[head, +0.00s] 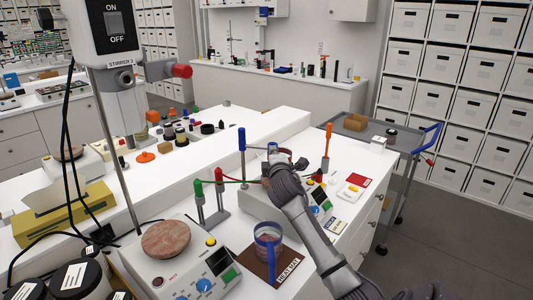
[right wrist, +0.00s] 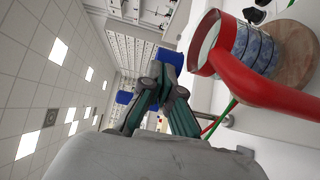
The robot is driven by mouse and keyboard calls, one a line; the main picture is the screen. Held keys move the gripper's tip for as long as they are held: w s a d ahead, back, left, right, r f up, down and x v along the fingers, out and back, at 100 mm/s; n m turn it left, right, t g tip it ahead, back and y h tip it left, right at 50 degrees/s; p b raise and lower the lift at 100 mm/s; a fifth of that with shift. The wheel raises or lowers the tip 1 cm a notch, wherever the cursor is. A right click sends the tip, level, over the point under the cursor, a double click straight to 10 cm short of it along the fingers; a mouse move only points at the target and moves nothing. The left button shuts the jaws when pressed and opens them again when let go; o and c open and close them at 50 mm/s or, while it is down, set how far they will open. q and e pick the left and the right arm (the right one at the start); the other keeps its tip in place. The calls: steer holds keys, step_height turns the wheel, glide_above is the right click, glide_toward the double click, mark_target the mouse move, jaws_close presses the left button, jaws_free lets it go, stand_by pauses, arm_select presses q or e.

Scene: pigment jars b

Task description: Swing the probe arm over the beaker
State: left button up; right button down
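A tall blue-topped post (head: 241,140) and a short blue piece (head: 272,146) stand by my right gripper (head: 271,172). Two blue parts (right wrist: 128,97) and (right wrist: 170,58) show at its fingers in the right wrist view. I cannot tell whether the fingers touch or hold either. Green (head: 197,190) and red (head: 219,176) topped posts have thin rods running toward the gripper. I cannot tell which is the probe arm. A red-collared, red-handled beaker (right wrist: 246,48) sits on a round brown plate (right wrist: 294,54). A blue-handled beaker (head: 267,240) stands on the brown heat mat (head: 285,266). My left gripper is out of view.
A hot-plate unit (head: 187,262) with a brown disc stands in front. An orange-topped post (head: 328,142) rises right of my gripper. A stirrer head (head: 113,30) hangs at upper left. A grey cart (head: 352,128) is at the right, with open floor beside it.

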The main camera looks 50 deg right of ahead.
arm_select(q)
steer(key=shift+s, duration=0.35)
arm_select(e)
steer(key=d, duration=0.1)
steer(key=w+d, duration=0.1)
steer(key=d, duration=0.1)
steer(key=shift+d+r, duration=0.15)
steer(key=shift+d, duration=0.1)
steer(key=shift+d+r, duration=0.1)
steer(key=shift+r, duration=0.15)
